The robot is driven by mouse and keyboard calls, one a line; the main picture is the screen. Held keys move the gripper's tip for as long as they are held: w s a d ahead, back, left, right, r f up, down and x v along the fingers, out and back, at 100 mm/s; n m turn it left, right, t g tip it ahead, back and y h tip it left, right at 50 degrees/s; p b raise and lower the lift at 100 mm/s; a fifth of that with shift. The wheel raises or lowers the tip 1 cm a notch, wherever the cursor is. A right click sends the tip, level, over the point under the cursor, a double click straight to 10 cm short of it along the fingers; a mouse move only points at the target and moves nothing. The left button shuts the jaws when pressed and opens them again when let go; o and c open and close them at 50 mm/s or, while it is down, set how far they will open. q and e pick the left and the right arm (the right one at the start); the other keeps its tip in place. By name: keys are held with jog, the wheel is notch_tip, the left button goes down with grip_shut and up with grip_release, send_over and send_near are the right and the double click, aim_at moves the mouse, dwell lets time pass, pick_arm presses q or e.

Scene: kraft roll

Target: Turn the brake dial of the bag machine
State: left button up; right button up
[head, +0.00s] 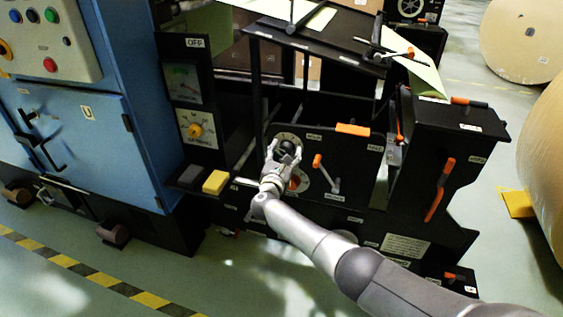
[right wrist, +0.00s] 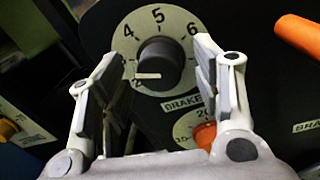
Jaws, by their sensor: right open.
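The brake dial (right wrist: 160,65) is a dark round knob on a pale number ring, with a "BRAKE" label below right, partly hidden. Its white pointer line points left, close to the 2. In the head view the dial (head: 287,147) sits on the black machine front, partly covered by my gripper. My right gripper (head: 284,160) is open in front of it. In the right wrist view its fingers (right wrist: 155,82) appear to the left and right of the knob, with gaps on both sides. I cannot tell whether the fingertips reach past the knob's face. My left gripper is out of view.
A second dial with an orange knob (right wrist: 205,134) sits just below the brake dial. An orange-tipped lever (head: 323,168) is close to its right. An orange bar (head: 352,129) is above right. A yellow block (head: 215,182) stands to the left.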

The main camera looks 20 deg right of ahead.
jog(key=v, duration=1.2)
jog(key=shift+d, duration=0.1)
